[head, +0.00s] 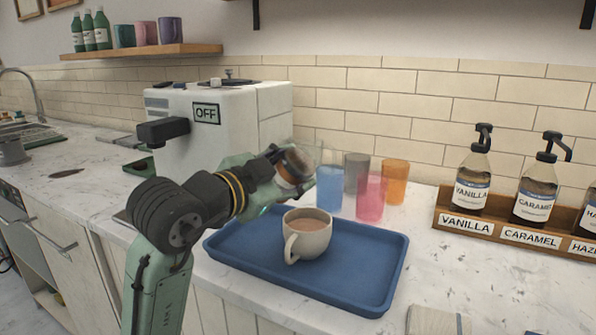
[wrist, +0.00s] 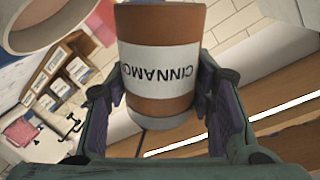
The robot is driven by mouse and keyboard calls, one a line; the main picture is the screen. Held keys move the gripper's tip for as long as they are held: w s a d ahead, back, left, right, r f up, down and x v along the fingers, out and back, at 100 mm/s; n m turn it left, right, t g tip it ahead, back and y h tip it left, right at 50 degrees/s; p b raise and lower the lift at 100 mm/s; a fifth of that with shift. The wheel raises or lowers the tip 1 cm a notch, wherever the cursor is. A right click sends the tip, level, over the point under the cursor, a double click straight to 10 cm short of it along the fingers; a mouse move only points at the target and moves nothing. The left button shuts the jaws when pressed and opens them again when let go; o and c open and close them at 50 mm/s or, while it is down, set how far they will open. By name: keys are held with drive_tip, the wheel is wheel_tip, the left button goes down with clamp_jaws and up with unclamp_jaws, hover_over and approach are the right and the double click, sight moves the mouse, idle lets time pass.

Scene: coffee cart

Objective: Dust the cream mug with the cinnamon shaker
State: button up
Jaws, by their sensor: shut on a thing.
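The cream mug (head: 306,241) stands upright on a blue tray (head: 349,288), with a brown drink inside and its handle toward the front left. My gripper (head: 290,168) is shut on the cinnamon shaker (head: 294,167), tilted above and slightly left of the mug, apart from it. In the wrist view the cinnamon shaker (wrist: 161,62) sits between both fingers, its CINNAMON label reading upside down. A cream rim at the top left of the wrist view is likely the mug (wrist: 48,22). Whether any powder is falling cannot be seen.
Several coloured cups, including a pink one (head: 371,197) and an orange one (head: 395,182), stand behind the tray. A white coffee machine (head: 222,125) marked OFF is at the back left. A wooden rack (head: 478,236) with syrup bottles stands at the right.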

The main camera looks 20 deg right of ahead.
drive_tip(key=r+n+p, duration=0.1)
drive_tip(key=w+a+r+n+p, duration=0.1)
drive_tip(key=r+n+p, duration=0.1)
drive_tip(key=w+r+n+h+p, duration=0.1)
drive_tip(key=n+p, duration=0.1)
drive_tip(key=shift+a+r, duration=0.25)
drive_tip(key=shift+a, duration=0.05)
drive_tip(key=shift+w+a+r+n+p, duration=0.3)
drive_tip(key=shift+r+n+p, duration=0.25)
drive_tip(key=shift+n+p, duration=0.3)
